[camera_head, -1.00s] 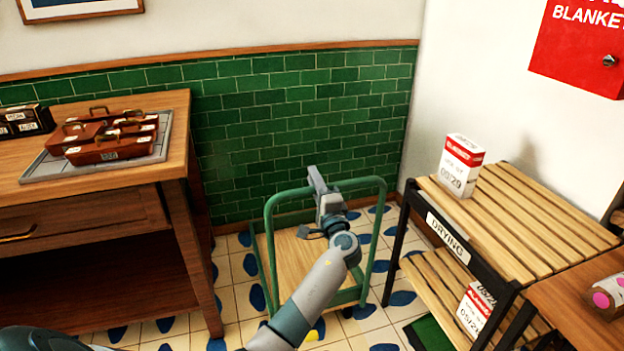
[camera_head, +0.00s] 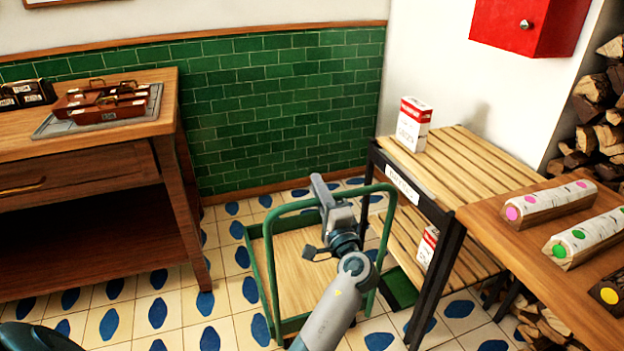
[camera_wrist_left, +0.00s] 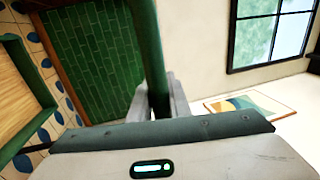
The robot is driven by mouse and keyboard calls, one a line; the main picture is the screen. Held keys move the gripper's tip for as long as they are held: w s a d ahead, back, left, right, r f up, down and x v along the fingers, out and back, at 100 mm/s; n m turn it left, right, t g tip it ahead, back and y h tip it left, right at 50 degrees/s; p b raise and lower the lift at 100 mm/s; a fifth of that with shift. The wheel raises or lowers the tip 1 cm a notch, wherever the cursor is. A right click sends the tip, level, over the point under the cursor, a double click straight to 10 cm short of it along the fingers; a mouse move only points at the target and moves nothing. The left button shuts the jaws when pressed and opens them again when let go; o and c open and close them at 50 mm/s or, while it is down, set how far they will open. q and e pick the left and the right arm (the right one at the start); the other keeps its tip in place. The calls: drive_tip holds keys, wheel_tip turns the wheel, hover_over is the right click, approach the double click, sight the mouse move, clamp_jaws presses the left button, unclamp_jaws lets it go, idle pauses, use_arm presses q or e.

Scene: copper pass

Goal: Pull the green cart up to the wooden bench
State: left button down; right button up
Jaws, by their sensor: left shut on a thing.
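The green cart (camera_head: 256,285) has a tubular green frame and a pale wooden deck, and stands on the tiled floor in the middle of the head view. My left gripper (camera_head: 319,188) is shut on the top bar of its handle. In the left wrist view the green bar (camera_wrist_left: 146,45) passes between the fingers (camera_wrist_left: 160,100). My left forearm hides part of the deck and the cart's near right side. A wooden bench (camera_head: 540,268) with painted logs on it stands at the right front, apart from the cart. My right gripper is not in view.
A slatted drying rack (camera_head: 455,165) with a red-and-white carton (camera_head: 412,125) stands close to the cart's right. A wooden desk (camera_head: 80,175) with brown cases is at the left. Floor between desk and cart is clear. Stacked firewood (camera_head: 598,120) is at far right.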

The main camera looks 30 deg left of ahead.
use_arm(q)
drive_tip(key=shift+r+v, duration=0.15)
drive_tip(key=shift+v, duration=0.8)
drive_tip(key=shift+r+v, duration=0.2)
drive_tip(key=shift+v, duration=0.75)
drive_tip(key=c, duration=1.6)
unclamp_jaws()
drive_tip(key=shift+c, duration=0.2)
drive_tip(key=shift+f, duration=0.1)
